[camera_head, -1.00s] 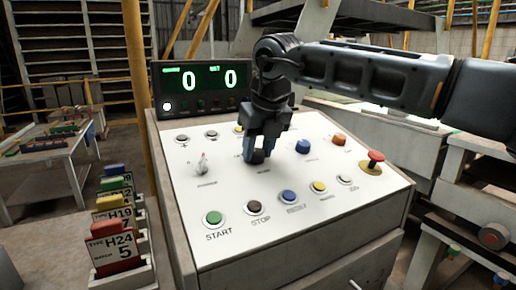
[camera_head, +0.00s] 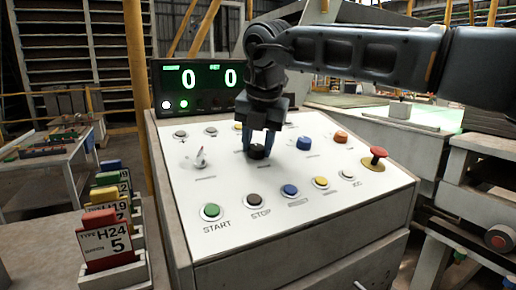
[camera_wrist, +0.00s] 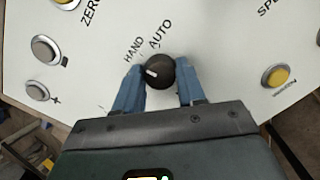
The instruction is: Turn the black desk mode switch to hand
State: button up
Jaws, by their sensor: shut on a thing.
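The black desk mode switch (camera_head: 257,152) is a round knob on the white sloped panel of the control desk. In the wrist view the knob (camera_wrist: 160,68) has a white pointer mark facing left, toward the side of the HAND label (camera_wrist: 133,48). The AUTO label (camera_wrist: 161,33) is printed above the knob. My gripper (camera_head: 259,141) is over the panel with its two blue fingers shut on the knob, one on each side. In the wrist view my gripper (camera_wrist: 159,86) has the knob between its fingertips.
The green START button (camera_head: 211,211), STOP button (camera_head: 254,200), blue knob (camera_head: 304,144), toggle lever (camera_head: 200,157) and red mushroom button (camera_head: 377,155) surround the switch. A display (camera_head: 200,85) behind the desk shows two zeros, with a white and a green lamp lit. Card holders (camera_head: 108,238) stand left.

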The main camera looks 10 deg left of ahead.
jog(key=shift+m, duration=0.6)
jog(key=o, duration=1)
jog(key=shift+b, duration=0.3)
jog(key=shift+b+v, duration=0.3)
jog(key=shift+v, duration=3.6)
